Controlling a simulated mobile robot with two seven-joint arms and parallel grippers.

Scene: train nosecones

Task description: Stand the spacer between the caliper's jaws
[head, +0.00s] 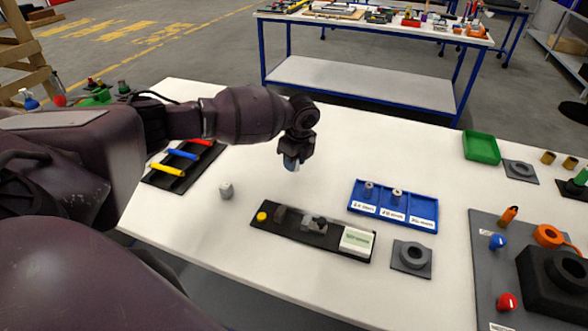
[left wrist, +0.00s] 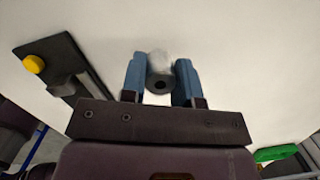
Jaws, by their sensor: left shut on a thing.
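My left gripper (head: 291,163) is above the white table, behind the caliper and clear of it. In the left wrist view its blue fingers (left wrist: 160,82) are shut on a grey cylindrical spacer (left wrist: 159,70) with a dark hole in its end. In the head view the fingers mostly hide the spacer. The caliper (head: 296,230) lies on a long black base with a yellow knob (head: 261,216), two grey jaw blocks with a gap between them, and a pale display (head: 357,241). Part of its base shows in the left wrist view (left wrist: 60,68). My right gripper is out of view.
A blue tray (head: 393,219) with labelled compartments holds two more spacers, right of the caliper. A grey ring on a plate (head: 412,257) is at right. A black rack (head: 185,165) holds coloured bars. Table behind the caliper is clear.

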